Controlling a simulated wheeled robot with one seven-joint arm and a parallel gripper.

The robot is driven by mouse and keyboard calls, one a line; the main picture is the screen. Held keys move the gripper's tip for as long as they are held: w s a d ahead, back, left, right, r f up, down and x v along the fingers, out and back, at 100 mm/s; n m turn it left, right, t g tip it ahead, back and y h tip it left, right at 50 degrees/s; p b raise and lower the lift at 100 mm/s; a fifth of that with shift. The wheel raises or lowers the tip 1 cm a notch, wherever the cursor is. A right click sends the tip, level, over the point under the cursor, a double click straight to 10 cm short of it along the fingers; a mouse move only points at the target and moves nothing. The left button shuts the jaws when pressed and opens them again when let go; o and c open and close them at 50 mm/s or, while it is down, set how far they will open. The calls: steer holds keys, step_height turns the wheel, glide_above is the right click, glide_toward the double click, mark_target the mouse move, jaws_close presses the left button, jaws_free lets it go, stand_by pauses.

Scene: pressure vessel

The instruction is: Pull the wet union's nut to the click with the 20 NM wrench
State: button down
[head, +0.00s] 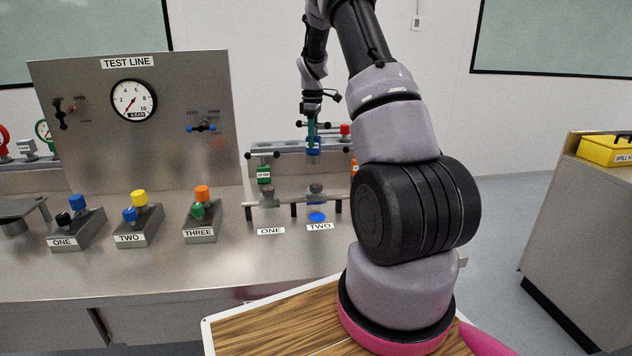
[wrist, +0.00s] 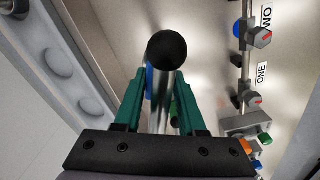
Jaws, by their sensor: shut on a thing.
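My gripper (head: 312,128) is shut on a wrench with a blue tag (head: 313,146) above the back of the bench. In the wrist view its two teal fingers (wrist: 158,88) are on either side of a metal shaft with a black round end (wrist: 167,47). The wrench's label is too small to read, and I cannot tell whether the wrench is clear of the rack. Union ONE (head: 268,197) and union TWO (head: 316,190) sit on a rail in front.
A wrench with a green tag (head: 264,174) stands left of my gripper, and a red-topped one (head: 345,130) right. The TEST LINE panel (head: 190,90) with its gauge stands at left. Button boxes line the bench (head: 230,262). Bare bench lies before the unions.

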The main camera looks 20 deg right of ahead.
steer(key=s+a+r+n, duration=0.1)
steer(key=s+a+r, duration=0.2)
steer(key=s, duration=0.5)
steer(key=s+a+r+n, duration=0.2)
steer(key=s+a+r, duration=0.1)
steer(key=s, duration=0.5)
steer(key=shift+s+a+n, duration=0.15)
steer(key=shift+a+n, duration=0.15)
steer(key=shift+a, duration=0.05)
glide_above(316, 184)
steer(key=shift+s+a+f, duration=0.1)
steer(key=shift+f, duration=3.85)
steer(key=m, duration=1)
steer(key=shift+m, duration=0.3)
step_height(316, 184, up, 7)
